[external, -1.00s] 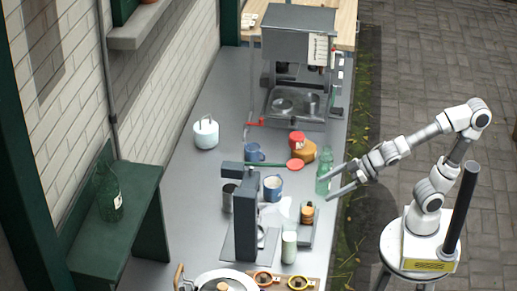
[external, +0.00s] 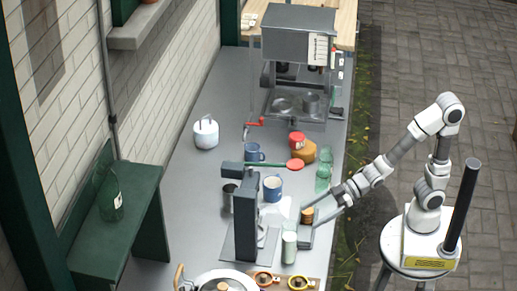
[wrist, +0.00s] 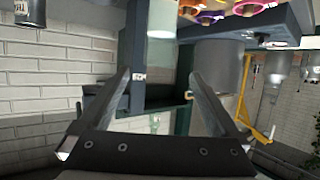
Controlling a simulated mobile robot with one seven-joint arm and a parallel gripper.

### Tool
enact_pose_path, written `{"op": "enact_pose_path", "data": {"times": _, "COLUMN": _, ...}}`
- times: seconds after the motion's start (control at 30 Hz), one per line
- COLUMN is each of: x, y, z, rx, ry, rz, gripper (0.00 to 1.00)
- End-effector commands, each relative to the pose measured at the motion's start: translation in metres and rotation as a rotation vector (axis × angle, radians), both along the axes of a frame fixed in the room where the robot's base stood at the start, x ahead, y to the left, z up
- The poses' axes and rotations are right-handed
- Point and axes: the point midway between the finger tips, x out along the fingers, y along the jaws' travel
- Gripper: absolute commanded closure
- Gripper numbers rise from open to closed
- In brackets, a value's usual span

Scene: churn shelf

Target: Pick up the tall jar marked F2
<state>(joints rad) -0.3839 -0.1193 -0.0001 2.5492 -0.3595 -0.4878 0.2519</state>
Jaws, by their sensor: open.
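I cannot read an F2 mark on any jar. A tall pale jar with whitish-green contents (external: 289,247) stands upright near the front of the counter, beside the black upright stand. My gripper (external: 322,207) is open and empty at the counter's right edge, close to the short jar. In the wrist view, my open fingers (wrist: 160,76) point towards a pale jar-like shape (wrist: 162,18) at the top, cut off by the frame; I cannot tell which jar it is.
A black stand (external: 245,215) rises left of the pale jar. A wooden board with cups (external: 282,283) lies in front.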

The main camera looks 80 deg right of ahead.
Motion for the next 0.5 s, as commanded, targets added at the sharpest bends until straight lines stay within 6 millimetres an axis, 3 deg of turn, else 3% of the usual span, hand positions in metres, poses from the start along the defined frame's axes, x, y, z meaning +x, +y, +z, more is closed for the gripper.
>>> {"op": "enact_pose_path", "data": {"times": 0.37, "x": 0.018, "y": 0.011, "z": -0.006, "rx": -0.002, "ry": 0.005, "rz": 0.001, "gripper": 0.03}}
{"op": "enact_pose_path", "data": {"times": 0.5, "x": 0.032, "y": 0.02, "z": -0.017, "rx": -0.001, "ry": 0.002, "rz": 0.0, "gripper": 0.03}}
